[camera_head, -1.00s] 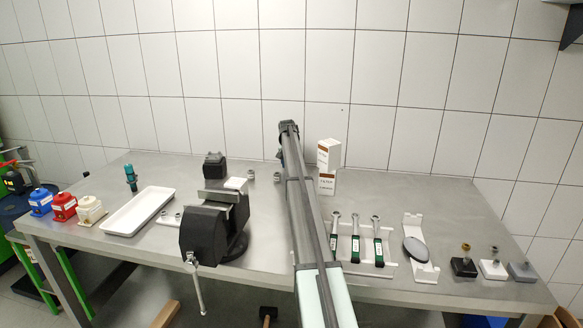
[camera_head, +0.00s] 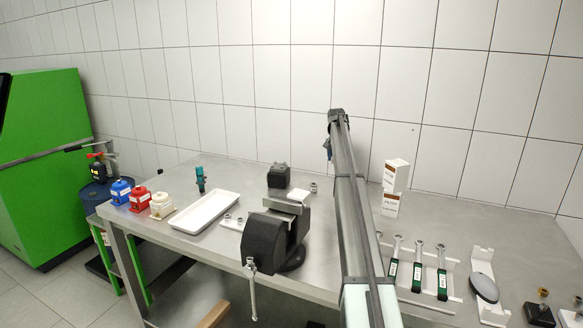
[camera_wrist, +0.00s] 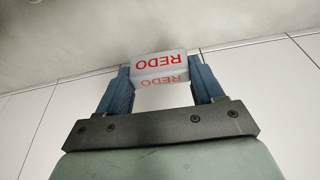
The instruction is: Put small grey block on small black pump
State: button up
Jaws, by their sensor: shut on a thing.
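In the wrist view, my gripper (camera_wrist: 160,75) has its two blue fingers shut on a small grey block (camera_wrist: 159,66). Red letters reading "REDO" show upside down on it. In the head view, my arm reaches toward the back wall; a bit of blue shows by its end (camera_head: 328,149), and the held block cannot be made out there. A black base with a brass fitting (camera_head: 539,314) sits at the far right.
A black vise (camera_head: 268,240) stands left of my arm. Further left are a white tray (camera_head: 205,212) and blue, red and cream containers (camera_head: 140,200).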

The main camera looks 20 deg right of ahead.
aim_at(282, 167)
jog(key=w+a+r+n+y, duration=0.1)
jog(key=w+a+r+n, duration=0.2)
jog(key=a, duration=0.5)
jog(key=w+a+r+n+t+y, duration=0.1)
jog(key=w+a+r+n, duration=0.2)
jog(key=a, duration=0.4)
jog(key=w+a+r+n, duration=0.2)
jog(key=a+r+n, duration=0.1)
jog(key=a, duration=0.5)
jog(key=shift+w+f, duration=0.15)
jog(key=shift+f, duration=5)
jog(key=shift+f, duration=0.2)
jog(key=o, duration=1)
jog(key=shift+r, duration=0.1)
jog(key=v, duration=1.2)
jog(key=shift+d, duration=0.15)
jog(key=shift+r, duration=0.1)
